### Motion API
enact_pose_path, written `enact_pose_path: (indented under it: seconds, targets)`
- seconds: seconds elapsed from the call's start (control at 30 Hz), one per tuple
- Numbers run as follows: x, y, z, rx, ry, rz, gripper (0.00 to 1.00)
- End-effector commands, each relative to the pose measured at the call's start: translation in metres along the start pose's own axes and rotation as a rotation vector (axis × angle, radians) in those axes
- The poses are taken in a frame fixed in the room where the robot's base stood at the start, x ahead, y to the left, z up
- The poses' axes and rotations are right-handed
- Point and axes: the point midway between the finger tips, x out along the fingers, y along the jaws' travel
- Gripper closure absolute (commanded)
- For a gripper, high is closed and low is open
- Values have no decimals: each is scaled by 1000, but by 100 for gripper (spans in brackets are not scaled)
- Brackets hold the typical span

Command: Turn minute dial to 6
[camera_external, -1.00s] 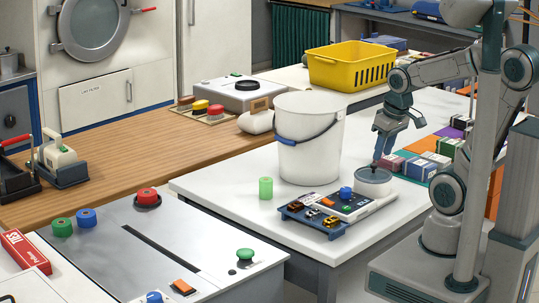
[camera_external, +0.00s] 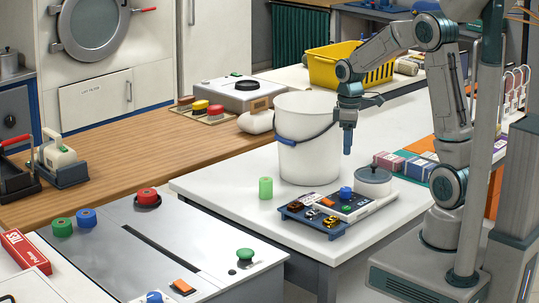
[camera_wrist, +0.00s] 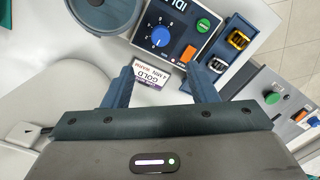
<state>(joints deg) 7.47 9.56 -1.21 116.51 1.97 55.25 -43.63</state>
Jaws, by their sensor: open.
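The minute dial is a blue round knob (camera_external: 346,193) on a small control box (camera_external: 357,208) on the white table. In the wrist view the knob (camera_wrist: 160,36) has a white pointer line and sits within a ring of marks too small to read. A green button (camera_wrist: 203,25) and an orange switch (camera_wrist: 188,53) are on the same panel. My gripper (camera_external: 347,153) points down above the box, apart from the knob. In the wrist view my gripper (camera_wrist: 171,70) is open, its fingers apart, with the knob beyond the fingertips.
A white card marked GOLD (camera_wrist: 145,74) shows between the fingers. A white bucket (camera_external: 308,150) stands close left of my gripper. A grey round lidded pot (camera_external: 373,181) adjoins the box. A dark tray of clips (camera_external: 300,213) is at its left. Packs (camera_external: 389,162) lie behind.

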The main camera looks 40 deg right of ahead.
Motion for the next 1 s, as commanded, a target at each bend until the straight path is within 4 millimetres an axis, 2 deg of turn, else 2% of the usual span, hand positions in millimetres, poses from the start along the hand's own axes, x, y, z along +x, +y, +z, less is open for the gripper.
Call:
enact_pose_path:
  seconds: [0.17, 0.4, 0.6, 0.8, 1.0]
  targets:
    - [26, -1, 1, 1, -4, -4, 48]
    - [78, -2, 1, 2, -5, -5, 48]
    - [113, -1, 1, 2, -3, -3, 48]
    - [130, -1, 0, 2, -1, -1, 48]
    - [134, -1, 0, 2, 0, 0, 48]
